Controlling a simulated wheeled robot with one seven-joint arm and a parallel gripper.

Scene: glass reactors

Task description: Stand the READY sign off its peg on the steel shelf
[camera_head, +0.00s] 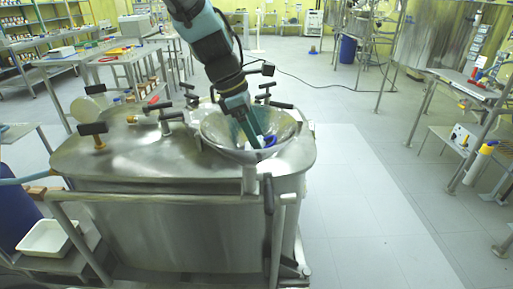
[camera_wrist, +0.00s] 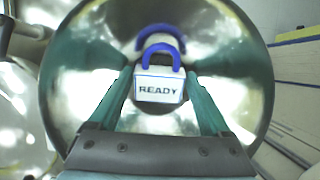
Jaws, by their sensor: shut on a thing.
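The READY sign (camera_wrist: 158,88) is a small white block with dark lettering and a blue loop on top. In the wrist view it sits upright between the two teal fingers of my gripper (camera_wrist: 159,78), which is shut on it. A second blue arc and a pale shape show just behind the loop; I cannot tell whether they are a peg or a reflection. In the head view my gripper (camera_head: 257,138) reaches down into a shiny steel bowl (camera_head: 220,135), with a bit of blue at its tip. I cannot tell which surface is the steel shelf.
The bowl sits on a steel tank (camera_head: 160,225) with several black-handled valves on its lid. A white tray (camera_head: 46,238) lies at lower left. Benches (camera_head: 85,60) stand at back left, and a steel rack (camera_head: 465,88) at right. The floor right of the tank is clear.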

